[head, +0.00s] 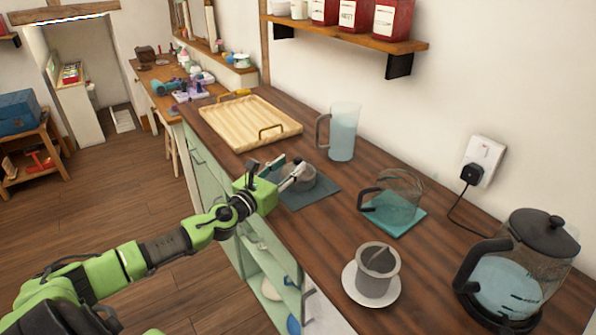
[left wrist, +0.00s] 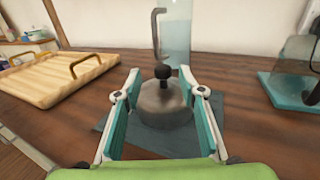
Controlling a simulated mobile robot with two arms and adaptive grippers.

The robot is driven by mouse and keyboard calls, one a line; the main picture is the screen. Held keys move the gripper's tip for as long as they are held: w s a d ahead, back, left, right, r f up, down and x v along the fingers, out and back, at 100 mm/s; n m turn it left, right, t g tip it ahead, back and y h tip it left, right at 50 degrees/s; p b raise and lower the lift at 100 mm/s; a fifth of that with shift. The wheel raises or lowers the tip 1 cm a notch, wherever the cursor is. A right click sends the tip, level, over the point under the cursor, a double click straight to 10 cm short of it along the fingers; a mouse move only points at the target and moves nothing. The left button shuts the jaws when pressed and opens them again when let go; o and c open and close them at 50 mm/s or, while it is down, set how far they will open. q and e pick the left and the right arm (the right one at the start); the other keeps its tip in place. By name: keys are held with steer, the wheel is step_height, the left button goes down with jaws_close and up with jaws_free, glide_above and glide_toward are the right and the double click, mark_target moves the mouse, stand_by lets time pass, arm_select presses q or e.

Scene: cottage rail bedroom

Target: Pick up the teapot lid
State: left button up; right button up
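The teapot lid (left wrist: 163,100), a grey metal dome with a black knob, sits on a dark slate-coloured mat (left wrist: 180,147). In the head view the lid (head: 306,181) is partly hidden behind my left gripper (head: 281,175). My left gripper also shows in the left wrist view (left wrist: 160,112), open, with one teal-padded finger on each side of the lid. I cannot tell whether either finger touches it. A glass teapot (head: 401,184) without a lid stands on a teal mat (head: 397,225) to the right. My right gripper is not in view.
A wooden tray (head: 240,122) lies behind the lid, to the left. A glass pitcher (head: 343,133) stands just behind it. Nearer are a grey cup (head: 376,285) on a white saucer (head: 351,288) and an electric kettle (head: 515,280). A wall shelf (head: 355,38) hangs above.

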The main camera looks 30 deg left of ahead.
mark_target(295, 162)
arm_select(q)
steer(key=shift+w+d, duration=0.2)
steer(key=shift+w, duration=2)
jaws_close()
